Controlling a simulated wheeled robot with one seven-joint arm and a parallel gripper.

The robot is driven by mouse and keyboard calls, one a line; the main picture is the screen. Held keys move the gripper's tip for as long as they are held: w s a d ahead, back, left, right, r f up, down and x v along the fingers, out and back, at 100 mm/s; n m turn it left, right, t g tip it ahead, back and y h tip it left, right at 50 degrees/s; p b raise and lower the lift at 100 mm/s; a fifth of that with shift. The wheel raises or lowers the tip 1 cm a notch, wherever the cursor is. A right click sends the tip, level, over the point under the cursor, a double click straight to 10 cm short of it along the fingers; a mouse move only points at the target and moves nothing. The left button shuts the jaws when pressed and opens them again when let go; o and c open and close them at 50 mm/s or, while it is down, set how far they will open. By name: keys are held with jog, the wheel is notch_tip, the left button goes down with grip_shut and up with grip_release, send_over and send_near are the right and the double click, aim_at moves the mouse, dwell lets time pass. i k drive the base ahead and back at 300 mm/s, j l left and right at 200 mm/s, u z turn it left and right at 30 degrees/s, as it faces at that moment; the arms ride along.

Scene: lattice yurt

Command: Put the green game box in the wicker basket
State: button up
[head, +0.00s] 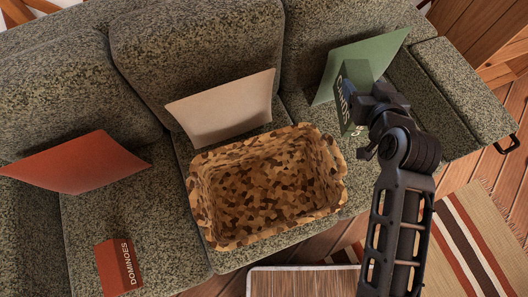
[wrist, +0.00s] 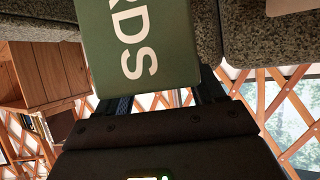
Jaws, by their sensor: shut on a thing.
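The green game box (head: 342,103), with white lettering, is upright at the right part of the sofa, in front of a green cushion. My gripper (head: 360,98) is shut on it. In the wrist view the green game box (wrist: 140,45) shows the letters "RDS" and sits between the fingers of my gripper (wrist: 160,97). The box's lower edge is partly hidden, so I cannot tell if it touches the seat. The wicker basket (head: 265,190), mottled brown and tan, stands on the middle of the sofa, left of my gripper. It is open at the top and empty.
A red dominoes box (head: 119,266) is on the left seat, near a red cushion (head: 75,163). A cream cushion (head: 222,108) leans behind the basket and the green cushion (head: 382,52) behind my gripper. A low table (head: 303,282) is in front of the sofa.

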aim_at(245, 190)
jog(key=k+l+u, duration=0.1)
jog(key=u, duration=0.3)
jog(key=k+l+u, duration=0.1)
jog(key=u, duration=0.3)
jog(key=k+l, duration=0.25)
jog(key=l, duration=0.25)
